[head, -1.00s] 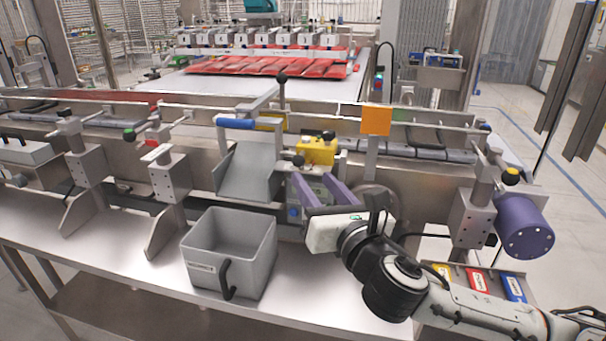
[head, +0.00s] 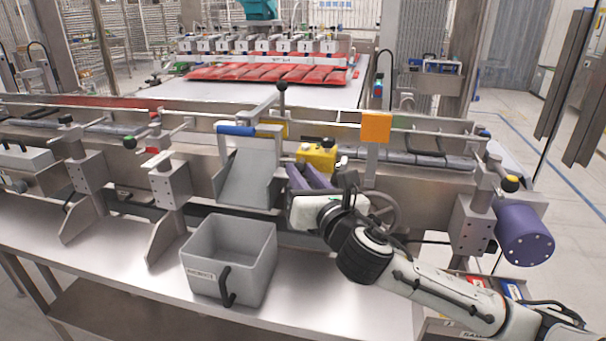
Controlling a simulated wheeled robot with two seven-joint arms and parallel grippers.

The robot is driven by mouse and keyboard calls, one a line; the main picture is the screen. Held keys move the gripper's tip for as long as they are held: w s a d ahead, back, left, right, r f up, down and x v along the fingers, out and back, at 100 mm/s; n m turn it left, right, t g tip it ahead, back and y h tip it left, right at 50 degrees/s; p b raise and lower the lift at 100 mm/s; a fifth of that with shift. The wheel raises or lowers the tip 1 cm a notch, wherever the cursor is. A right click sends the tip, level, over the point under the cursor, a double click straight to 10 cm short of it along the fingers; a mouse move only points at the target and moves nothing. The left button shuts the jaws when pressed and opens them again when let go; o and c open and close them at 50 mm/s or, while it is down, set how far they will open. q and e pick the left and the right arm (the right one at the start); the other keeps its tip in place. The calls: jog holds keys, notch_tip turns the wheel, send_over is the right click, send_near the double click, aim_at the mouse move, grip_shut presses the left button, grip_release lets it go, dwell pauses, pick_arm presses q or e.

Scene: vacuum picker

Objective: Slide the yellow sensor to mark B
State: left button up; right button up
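The yellow sensor (head: 317,155) is a small yellow block with a black knob on top, sitting on the rail structure at the middle of the machine. My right gripper (head: 301,168) has purple fingers and is just in front of and below the sensor. Its fingers point away from me and look close together, but whether they grip anything is hidden. No lettered mark B can be read at this size. My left gripper is not in view.
A grey open bin (head: 212,272) stands on the steel bench, left of my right arm. A sloped grey chute (head: 247,180) is left of the gripper. An orange plate (head: 375,127) stands to the right, and a handwheel (head: 383,212) is behind my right wrist. A purple cylinder (head: 525,235) is at far right.

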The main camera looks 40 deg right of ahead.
grip_shut()
jog(key=shift+w+a+p, duration=0.7)
jog(key=shift+w+p, duration=0.05)
jog(key=shift+p, duration=0.2)
jog(key=o, duration=1)
grip_release()
jog(key=shift+s, duration=0.1)
jog(key=v, duration=1)
